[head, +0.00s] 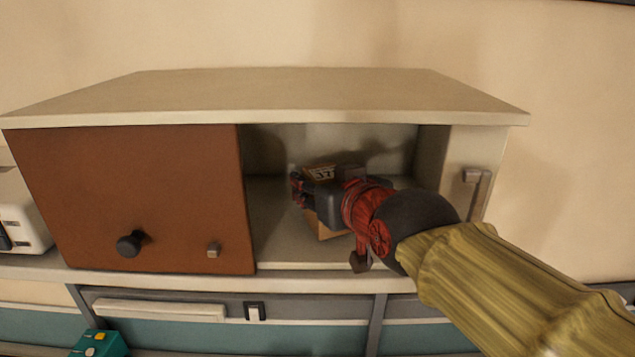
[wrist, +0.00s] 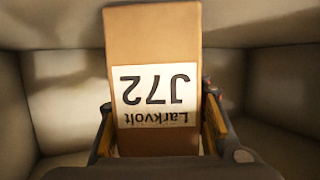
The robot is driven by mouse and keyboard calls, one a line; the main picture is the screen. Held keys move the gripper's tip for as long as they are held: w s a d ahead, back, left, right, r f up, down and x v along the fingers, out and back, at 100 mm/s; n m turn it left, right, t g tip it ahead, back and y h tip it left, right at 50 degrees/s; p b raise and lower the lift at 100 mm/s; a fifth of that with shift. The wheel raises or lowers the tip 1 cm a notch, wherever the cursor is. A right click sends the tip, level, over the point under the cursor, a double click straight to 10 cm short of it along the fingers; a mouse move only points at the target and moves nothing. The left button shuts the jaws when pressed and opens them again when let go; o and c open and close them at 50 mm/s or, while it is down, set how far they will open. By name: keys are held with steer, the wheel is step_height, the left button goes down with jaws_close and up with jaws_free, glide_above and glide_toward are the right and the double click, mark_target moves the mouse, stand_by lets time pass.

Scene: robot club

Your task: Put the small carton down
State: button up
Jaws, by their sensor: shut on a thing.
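The small carton (head: 328,229) is a brown box inside the open part of the cabinet, mostly hidden behind my gripper in the head view. In the wrist view the carton (wrist: 155,42) stands between the two fingers, tilted slightly, with a white label reading "Larkvolt J72" upside down. My gripper (head: 299,189) reaches in from the right and is shut on the carton; it also shows in the wrist view (wrist: 158,118). I cannot tell whether the carton's underside touches the cabinet floor.
The beige cabinet (head: 290,95) has a brown door panel (head: 140,195) with a dark knob covering its left side. A side wall with a handle (head: 478,178) bounds the opening at right. Cabinet floor (head: 280,225) left of the carton is clear. A white device (head: 22,215) stands far left; a teal box (head: 98,344) is below.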

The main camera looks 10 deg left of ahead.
steer(key=o, duration=1.4)
steer(key=shift+c, duration=0.2)
steer(key=shift+s+d+r, duration=0.2)
steer(key=shift+s, duration=0.1)
steer(key=b+v, duration=0.3)
steer(key=v, duration=0.8)
steer(key=shift+s+d, duration=0.1)
steer(key=shift+s, duration=0.15)
